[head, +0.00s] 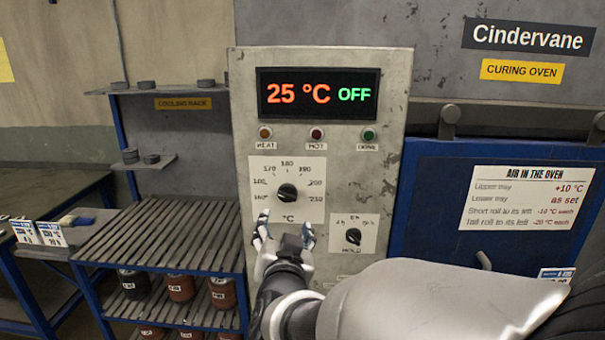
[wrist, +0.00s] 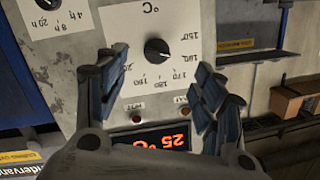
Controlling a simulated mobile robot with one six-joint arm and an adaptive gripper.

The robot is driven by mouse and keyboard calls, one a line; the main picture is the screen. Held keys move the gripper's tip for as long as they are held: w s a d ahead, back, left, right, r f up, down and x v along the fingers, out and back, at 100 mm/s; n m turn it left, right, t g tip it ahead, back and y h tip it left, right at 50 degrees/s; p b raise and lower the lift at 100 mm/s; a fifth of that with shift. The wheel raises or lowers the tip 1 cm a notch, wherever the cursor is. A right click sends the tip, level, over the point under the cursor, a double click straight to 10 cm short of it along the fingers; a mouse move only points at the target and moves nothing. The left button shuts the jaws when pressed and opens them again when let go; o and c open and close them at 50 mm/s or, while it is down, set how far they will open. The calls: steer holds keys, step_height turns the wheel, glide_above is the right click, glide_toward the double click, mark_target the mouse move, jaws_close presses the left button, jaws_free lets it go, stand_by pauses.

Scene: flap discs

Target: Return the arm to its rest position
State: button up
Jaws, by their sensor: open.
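My gripper (head: 284,236) is open and empty in front of the oven's control panel (head: 240,120). In the head view it sits just below the temperature knob (head: 287,193) and left of the hold knob (head: 353,237). In the wrist view, which shows the panel upside down, the temperature knob (wrist: 157,51) lies between the open fingers (wrist: 160,85), and I see no contact. My arm reaches in from the lower right of the head view. The display (head: 318,94) reads 25 °C and OFF.
The blue curing oven door (head: 430,190) with a white notice (head: 526,199) is at the right. A slatted rack (head: 165,235) with dark and brown containers below stands at the left, beside a bench with a brush (head: 76,220) and cards. Small discs sit on wall shelves.

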steer(key=s+d+f+n+g, duration=0.1)
steer(key=s+d+f+g, duration=0.2)
steer(key=s+d, duration=0.3)
steer(key=s+d+f+n+g+h, duration=0.1)
steer(key=s+d+f+g, duration=0.2)
steer(key=s, duration=1.1)
steer(key=s+d+f+n+g+b, duration=0.1)
steer(key=s+d+f+g, duration=0.2)
steer(key=s+d, duration=0.7)
steer(key=s+g, duration=0.1)
steer(key=g, duration=0.1)
steer(key=shift+f+g, duration=0.15)
steer(key=shift+g, duration=0.25)
